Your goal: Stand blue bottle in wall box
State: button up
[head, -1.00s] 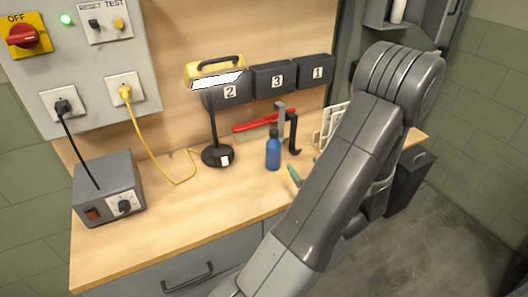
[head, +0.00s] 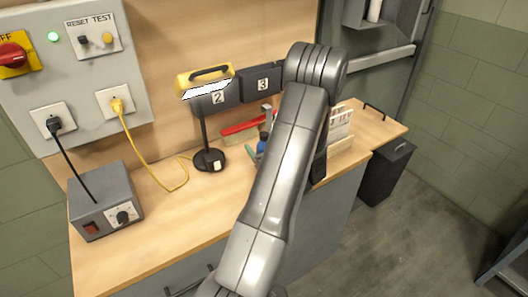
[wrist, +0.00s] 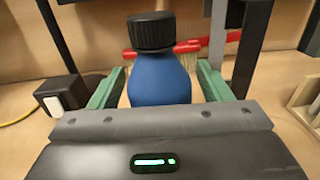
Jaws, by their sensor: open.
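The blue bottle (wrist: 160,80) with a black cap stands upright in the wrist view. My gripper (wrist: 160,66) is open, with its green fingers on the left and right of the bottle; whether either one touches it I cannot tell. In the head view my arm hides most of the bottle, and only a blue sliver (head: 262,145) shows. Two dark wall boxes show on the back panel, box 2 (head: 232,98) and box 3 (head: 251,91). Box 1 is hidden behind my arm.
A black lamp with a yellow head (head: 205,80) stands left of the bottle. A red-handled brush (head: 240,127) lies behind it. A rack (head: 340,125) is to the right. A grey power unit (head: 105,200) and yellow cable are at left. The bench front is clear.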

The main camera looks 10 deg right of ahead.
jog(key=c, duration=1.3)
jog(key=shift+r, duration=0.15)
